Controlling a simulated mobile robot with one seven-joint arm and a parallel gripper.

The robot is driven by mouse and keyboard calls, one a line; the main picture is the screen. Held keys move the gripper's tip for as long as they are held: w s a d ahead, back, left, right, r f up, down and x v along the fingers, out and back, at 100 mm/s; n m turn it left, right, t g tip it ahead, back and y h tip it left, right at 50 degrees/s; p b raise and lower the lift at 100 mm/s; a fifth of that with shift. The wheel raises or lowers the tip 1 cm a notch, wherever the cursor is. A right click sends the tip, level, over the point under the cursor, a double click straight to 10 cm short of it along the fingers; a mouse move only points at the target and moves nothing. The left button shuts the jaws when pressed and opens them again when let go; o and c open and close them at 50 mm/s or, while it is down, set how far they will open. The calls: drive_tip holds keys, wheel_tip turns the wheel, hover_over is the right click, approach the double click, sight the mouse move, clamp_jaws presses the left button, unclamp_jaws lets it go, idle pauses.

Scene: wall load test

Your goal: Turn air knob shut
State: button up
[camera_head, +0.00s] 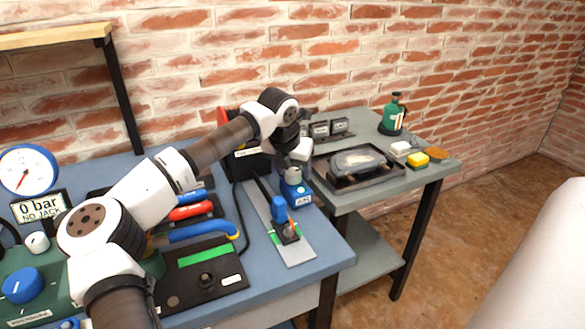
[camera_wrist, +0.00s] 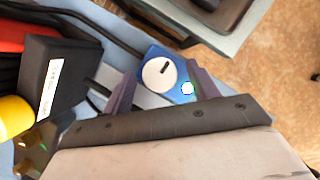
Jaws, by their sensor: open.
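The air knob (camera_wrist: 159,73) is a white round dial with a dark mark, on top of a blue block (camera_wrist: 180,92). In the head view the blue block (camera_head: 300,199), with a small label, stands near the right end of the blue bench. My gripper (camera_head: 294,172) is just above it and hides most of the knob there. In the wrist view the two dark fingers of my gripper (camera_wrist: 160,78) are apart, one on each side of the dial. I cannot tell whether they touch it. A small bright spot lies on the block beside the dial.
A gauge display (camera_head: 40,207) at the left reads 0 bar, NO JACK. A slide rail with a blue clamp (camera_head: 279,208) lies in front of the block. A black box (camera_wrist: 54,78) stands left of it. A grey table (camera_head: 345,199) adjoins at the right.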

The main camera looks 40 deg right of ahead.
drive_tip(key=shift+f, duration=0.1)
drive_tip(key=c, duration=1)
drive_tip(key=shift+m, duration=0.3)
drive_tip(key=m+g+p, duration=0.1)
drive_tip(key=m, duration=0.1)
drive_tip(key=shift+w+m+h+p, duration=0.15)
drive_tip(key=shift+m+h+p, duration=0.15)
drive_tip(key=shift+m+p, duration=0.1)
drive_tip(key=m+g+p, duration=0.1)
drive_tip(key=m, duration=0.1)
drive_tip(key=m+g+p, duration=0.1)
drive_tip(key=m+p, duration=0.1)
drive_tip(key=m, duration=0.1)
drive_tip(key=shift+w+r, duration=0.1)
drive_tip(key=shift+r, duration=0.1)
drive_tip(key=m+g+p, duration=0.1)
drive_tip(key=m, duration=0.1)
drive_tip(key=m+g+p, duration=0.1)
drive_tip(key=m+p, duration=0.1)
drive_tip(key=m, duration=0.1)
drive_tip(key=shift+w+d+y, duration=0.1)
drive_tip(key=shift+y, duration=0.3)
drive_tip(key=shift+w+f+m+g+y+p, duration=0.1)
drive_tip(key=shift+m+g+y+p, duration=0.3)
drive_tip(key=shift+m, duration=0.6)
drive_tip(key=shift+f+m+g+y+p, duration=0.1)
drive_tip(key=shift+m+y+p, duration=0.1)
drive_tip(key=shift+m+p, duration=0.6)
drive_tip(key=shift+m, duration=0.3)
